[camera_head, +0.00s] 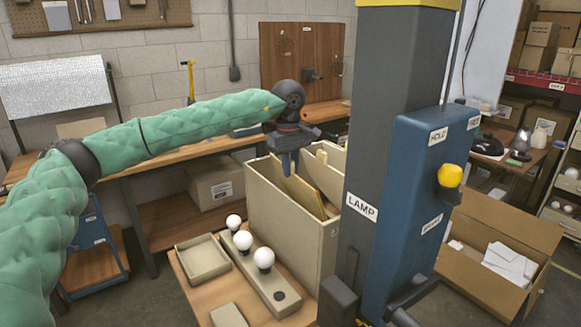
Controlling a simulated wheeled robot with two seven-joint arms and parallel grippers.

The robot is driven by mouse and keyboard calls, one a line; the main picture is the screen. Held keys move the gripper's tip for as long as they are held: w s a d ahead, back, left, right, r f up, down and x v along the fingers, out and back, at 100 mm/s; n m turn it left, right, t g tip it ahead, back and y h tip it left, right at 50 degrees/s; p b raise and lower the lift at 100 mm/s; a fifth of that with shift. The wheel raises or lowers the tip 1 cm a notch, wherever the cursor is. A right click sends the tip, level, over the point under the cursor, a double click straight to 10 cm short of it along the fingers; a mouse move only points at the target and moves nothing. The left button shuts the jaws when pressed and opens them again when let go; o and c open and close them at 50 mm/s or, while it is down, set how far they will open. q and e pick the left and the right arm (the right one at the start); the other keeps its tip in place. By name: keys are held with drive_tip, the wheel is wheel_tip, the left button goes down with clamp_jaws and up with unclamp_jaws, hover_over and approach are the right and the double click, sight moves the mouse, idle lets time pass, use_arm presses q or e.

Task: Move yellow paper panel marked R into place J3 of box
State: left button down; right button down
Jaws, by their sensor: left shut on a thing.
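The panel stands partly inside the box and slants down to the right. I cannot read an R on it. Another pale curved panel (325,182) stands in the box to the right, and a small yellow edge (321,156) shows behind. No J3 mark is legible. My right gripper is not in view.
A strip with white bulbs (243,241) and an empty tray (202,258) lie on the small bench in front of the box. The dark LAMP post (372,130) with a blue unit (419,190) stands close to the box's right. An open carton (498,262) is farther right.

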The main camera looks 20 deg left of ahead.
use_arm(q)
drive_tip(key=shift+f, duration=0.2)
idle(0.5)
drive_tip(key=shift+r, duration=0.1)
idle(0.4)
drive_tip(key=c, duration=1.3)
unclamp_jaws()
drive_tip(key=shift+c, duration=0.2)
drive_tip(key=shift+b, duration=0.35)
